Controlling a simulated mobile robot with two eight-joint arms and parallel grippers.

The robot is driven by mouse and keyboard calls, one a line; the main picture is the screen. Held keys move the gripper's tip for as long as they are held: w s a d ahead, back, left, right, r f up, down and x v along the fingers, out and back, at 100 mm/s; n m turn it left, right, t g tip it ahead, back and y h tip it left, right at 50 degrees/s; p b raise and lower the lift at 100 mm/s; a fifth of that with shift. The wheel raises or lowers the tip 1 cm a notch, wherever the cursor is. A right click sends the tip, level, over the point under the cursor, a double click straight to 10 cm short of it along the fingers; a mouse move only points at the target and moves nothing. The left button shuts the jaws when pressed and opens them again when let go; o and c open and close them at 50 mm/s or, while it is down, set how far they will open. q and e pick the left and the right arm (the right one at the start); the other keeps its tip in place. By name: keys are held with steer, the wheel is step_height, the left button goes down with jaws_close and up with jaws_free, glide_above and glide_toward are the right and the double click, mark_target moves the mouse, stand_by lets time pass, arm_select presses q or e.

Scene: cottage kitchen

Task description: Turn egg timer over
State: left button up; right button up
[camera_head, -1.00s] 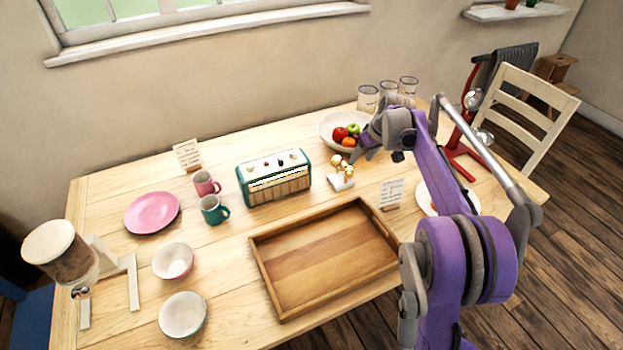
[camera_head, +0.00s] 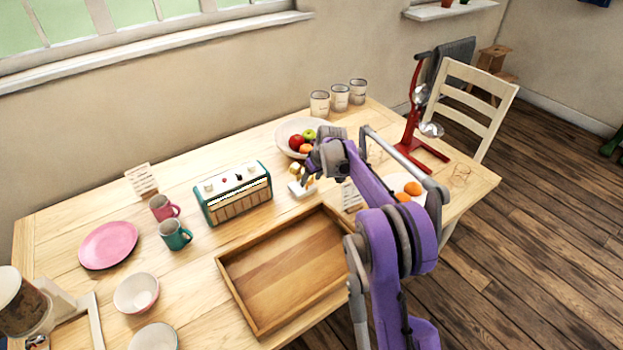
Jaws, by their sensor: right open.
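The egg timer (camera_head: 301,190) appears to be the small white and yellow-gold piece on the table, just right of the teal radio. Its pale base shows, and its upper part is partly hidden by my right gripper. My right gripper (camera_head: 309,172) is open, pointing down at the timer's top. I cannot tell whether its fingers touch the timer. My left gripper is not in view.
A fruit bowl (camera_head: 283,134) stands behind the gripper. The teal radio (camera_head: 213,213) is to the left, a wooden tray (camera_head: 237,293) in front. A note card (camera_head: 350,197) and a plate with orange items (camera_head: 417,184) are to the right.

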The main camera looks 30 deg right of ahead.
jaws_close()
steer(key=shift+d, duration=0.1)
stand_by(0.4)
steer(key=y, duration=0.3)
steer(key=shift+d+m+y+p, duration=0.4)
steer(key=shift+d+f+m+y, duration=0.1)
steer(key=shift+m+y, duration=0.1)
steer(key=shift+y, duration=0.65)
steer(key=shift+d+f+m+y, duration=0.1)
steer(key=shift+m+y, duration=0.1)
steer(key=shift+y, duration=0.65)
